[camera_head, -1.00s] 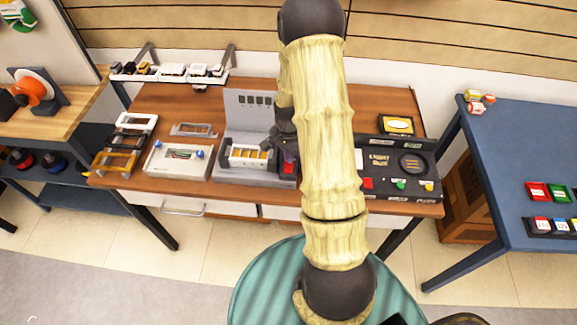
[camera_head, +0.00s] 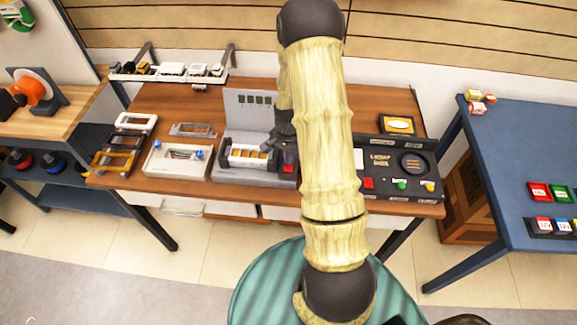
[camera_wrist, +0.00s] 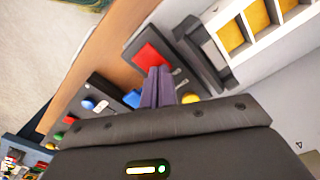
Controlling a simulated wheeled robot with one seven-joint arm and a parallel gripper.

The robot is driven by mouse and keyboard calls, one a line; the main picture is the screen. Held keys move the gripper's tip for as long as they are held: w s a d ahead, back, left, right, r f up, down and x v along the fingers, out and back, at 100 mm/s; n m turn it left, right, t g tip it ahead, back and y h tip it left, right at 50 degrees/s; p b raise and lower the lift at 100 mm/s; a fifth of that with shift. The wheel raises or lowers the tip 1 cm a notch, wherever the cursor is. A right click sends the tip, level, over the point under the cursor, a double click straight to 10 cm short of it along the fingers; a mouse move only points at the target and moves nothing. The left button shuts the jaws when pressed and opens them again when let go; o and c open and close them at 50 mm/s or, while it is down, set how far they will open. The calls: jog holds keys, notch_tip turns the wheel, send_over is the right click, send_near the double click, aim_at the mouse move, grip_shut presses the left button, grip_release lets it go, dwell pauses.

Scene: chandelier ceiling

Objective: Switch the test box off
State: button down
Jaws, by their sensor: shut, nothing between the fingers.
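The grey test box (camera_head: 231,173), with an upright back panel and a white-framed tray of orange-yellow slots, stands in the middle of the wooden table. A red switch (camera_wrist: 152,57) sits on a dark mount beside the slots in the wrist view. My gripper (camera_wrist: 158,72) has its purple fingers together, with nothing between them. The fingertips are at the lower edge of the red switch in that view; I cannot tell whether they touch it. In the head view my gripper (camera_head: 289,156) is over the right end of the box, and the fingers and arm partly hide the switch.
A black control box (camera_head: 413,183) with red, green and yellow buttons stands close on the right, partly behind my arm. A pale device (camera_head: 178,165) with blue knobs stands to the left. A shelf (camera_head: 170,77) with small models is behind. A blue table (camera_head: 515,130) stands farther right.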

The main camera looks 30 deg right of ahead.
jog(key=shift+r+p, duration=2.65)
jog(key=shift+r, duration=0.85)
jog(key=s+a+r+n+t, duration=0.1)
jog(key=s+a+r+n, duration=0.5)
jog(key=r, duration=0.2)
jog(key=s+a+r+n+t, duration=0.1)
jog(key=s+a+r+n, duration=0.5)
jog(key=r, duration=0.3)
jog(key=shift+s+a+r+n+t, duration=0.2)
jog(key=shift+s+a+n+t, duration=0.15)
jog(key=shift+a, duration=0.45)
jog(key=shift+w, duration=0.2)
